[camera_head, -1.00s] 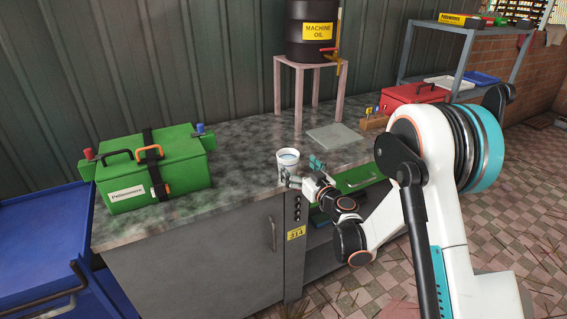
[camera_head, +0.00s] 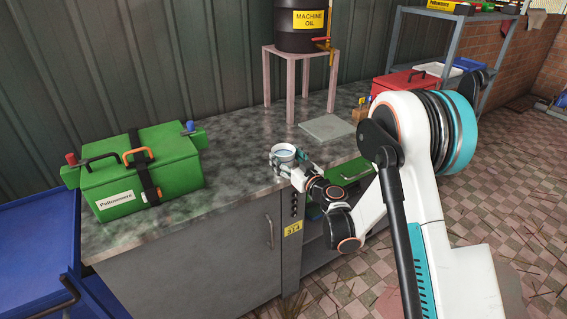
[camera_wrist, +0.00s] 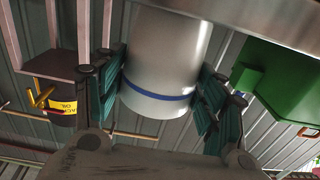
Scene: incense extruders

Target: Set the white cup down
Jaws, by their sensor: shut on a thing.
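The white cup (camera_head: 284,152) is upright at the front edge of the mottled grey counter (camera_head: 235,190), in the middle of the head view. In the wrist view, whose picture is upside down, the cup (camera_wrist: 163,60) shows a blue band near its rim. My gripper (camera_head: 285,160) is shut on the cup, with teal finger pads on both sides of it. The pads also show in the wrist view (camera_wrist: 160,85). The cup's base is hidden, so I cannot tell whether it touches the counter.
A green Pellowmere box (camera_head: 140,172) stands to the left on the counter. A stand (camera_head: 300,52) with a machine oil drum (camera_head: 298,25) is behind. A flat grey slab (camera_head: 327,127) lies to the right. The counter between the box and cup is clear.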

